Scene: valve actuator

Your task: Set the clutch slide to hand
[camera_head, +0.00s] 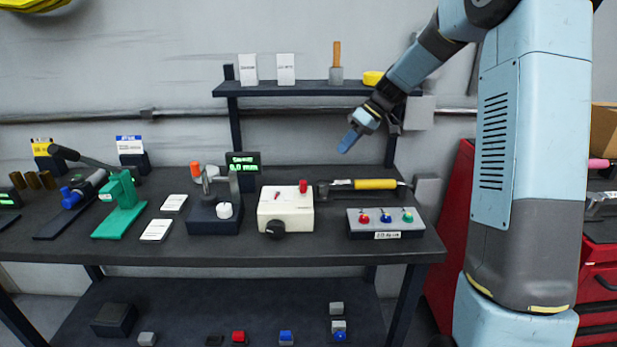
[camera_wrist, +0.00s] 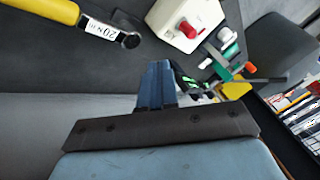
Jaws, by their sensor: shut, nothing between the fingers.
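I cannot make out a part clearly marked as the clutch slide. My gripper (camera_head: 349,142) hangs in the air above the right half of the bench, in front of the shelf, with its blue fingers shut and empty. The shut fingers also show in the wrist view (camera_wrist: 156,78). Below it on the bench are a cream box (camera_head: 285,208) with a red knob on top and a black knob in front, and a grey box (camera_head: 386,223) with red, blue and green buttons. The cream box also shows in the wrist view (camera_wrist: 188,22). Nothing touches my gripper.
A yellow-handled wrench (camera_head: 375,184) lies behind the button box. A dark gauge stand (camera_head: 214,220), a green press (camera_head: 121,217) and a blue-black lever tool (camera_head: 75,197) stand leftward. The shelf (camera_head: 300,88) is behind my gripper; a red cabinet (camera_head: 451,235) stands right.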

